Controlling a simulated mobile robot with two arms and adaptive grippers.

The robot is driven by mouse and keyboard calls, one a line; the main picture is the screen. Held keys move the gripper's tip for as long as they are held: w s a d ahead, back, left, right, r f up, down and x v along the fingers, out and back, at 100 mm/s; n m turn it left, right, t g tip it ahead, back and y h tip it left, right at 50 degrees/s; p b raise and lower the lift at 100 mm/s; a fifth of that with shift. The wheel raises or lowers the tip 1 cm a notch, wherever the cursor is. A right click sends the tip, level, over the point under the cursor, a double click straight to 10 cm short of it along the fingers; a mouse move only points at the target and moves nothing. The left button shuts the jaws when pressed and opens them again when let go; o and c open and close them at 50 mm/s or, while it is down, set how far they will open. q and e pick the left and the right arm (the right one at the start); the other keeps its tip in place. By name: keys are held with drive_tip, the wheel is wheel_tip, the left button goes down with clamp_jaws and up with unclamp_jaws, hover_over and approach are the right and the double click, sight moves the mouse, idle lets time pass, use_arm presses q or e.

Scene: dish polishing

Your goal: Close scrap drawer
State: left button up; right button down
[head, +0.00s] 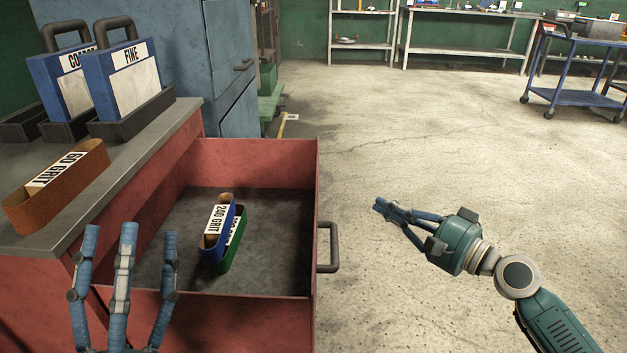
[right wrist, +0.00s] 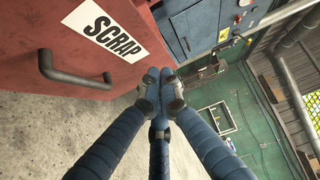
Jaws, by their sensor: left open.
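The red scrap drawer (head: 318,190) stands pulled open from the red cabinet on the left. Its dark bar handle (head: 328,247) is on the right face. In the right wrist view, the front with the "SCRAP" label (right wrist: 112,29) and the handle (right wrist: 75,72) show at upper left. A blue "240 GRIT" belt (head: 211,243) and a green belt (head: 237,240) lie inside. My left gripper (head: 128,232) is open, with fingers up, at the drawer's near left. My right gripper (head: 384,205) is shut and empty, right of the handle and apart from it.
An orange-brown "60 GRIT" belt (head: 60,182) lies on the grey bench top (head: 150,140). Two labelled holders, "COARSE" and "FINE" (head: 130,82), stand behind it. A blue cabinet (head: 235,70) rises beyond the drawer. The floor on the right is clear.

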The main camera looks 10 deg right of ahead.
use_arm(q)
drive_tip(key=w+f+g+p, duration=0.1)
drive_tip(key=w+f+g, duration=0.2)
drive_tip(key=f, duration=0.2)
drive_tip(key=shift+w+d+f+y, duration=0.15)
drive_tip(key=shift+w+d+y, duration=0.05)
drive_tip(key=shift+w+y, duration=0.2)
use_arm(e)
drive_tip(key=s+a+x, duration=0.1)
drive_tip(key=a+x, duration=0.1)
drive_tip(key=x, duration=1)
drive_tip(key=shift+w+a, duration=0.15)
drive_tip(key=shift+a, duration=0.3)
use_arm(q)
drive_tip(key=shift+s, duration=0.1)
use_arm(e)
drive_tip(key=shift+w, duration=0.1)
